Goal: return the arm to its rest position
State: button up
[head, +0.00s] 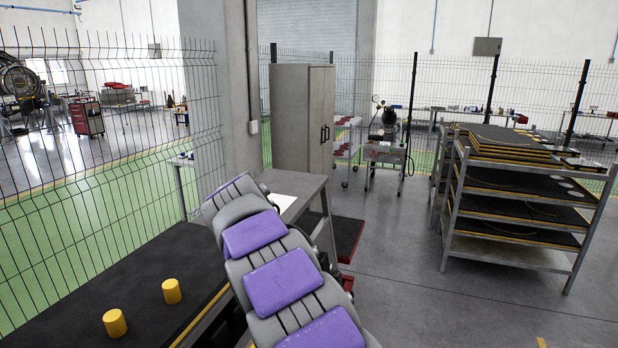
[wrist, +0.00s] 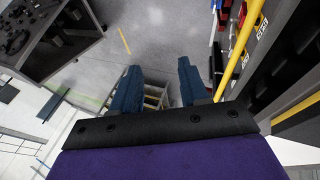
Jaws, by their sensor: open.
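My arm, grey with purple pads, rises from the bottom middle of the head view and leans up and left, in front of the grey bench. My gripper cannot be made out there. In the wrist view my gripper (wrist: 159,66) shows two dark blue fingers set apart, with nothing between them. Grey floor (wrist: 155,35) lies beyond the fingertips.
A black-topped bench (head: 75,290) with two yellow cylinders (head: 115,323) (head: 172,291) stands left, before a wire fence (head: 110,150). A grey cabinet (head: 300,115) stands behind. A shelf rack (head: 520,255) stands right. Floor (head: 400,280) between is clear. The wrist view shows a yellow bar (wrist: 237,55).

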jog(key=s+d+f+g+y+b, duration=0.2)
jog(key=s+d+f+g+b, duration=0.15)
jog(key=s+d, duration=1.4)
jog(key=s+f+n+y+b, duration=0.1)
jog(key=s+f, duration=0.4)
jog(key=s, duration=0.7)
jog(key=s+f+n+y+b, duration=0.2)
jog(key=s+f, duration=0.4)
jog(key=s, duration=0.6)
jog(key=shift+s+a+f+y, duration=0.15)
jog(key=shift+a+f+y, duration=0.15)
jog(key=shift+a, duration=0.15)
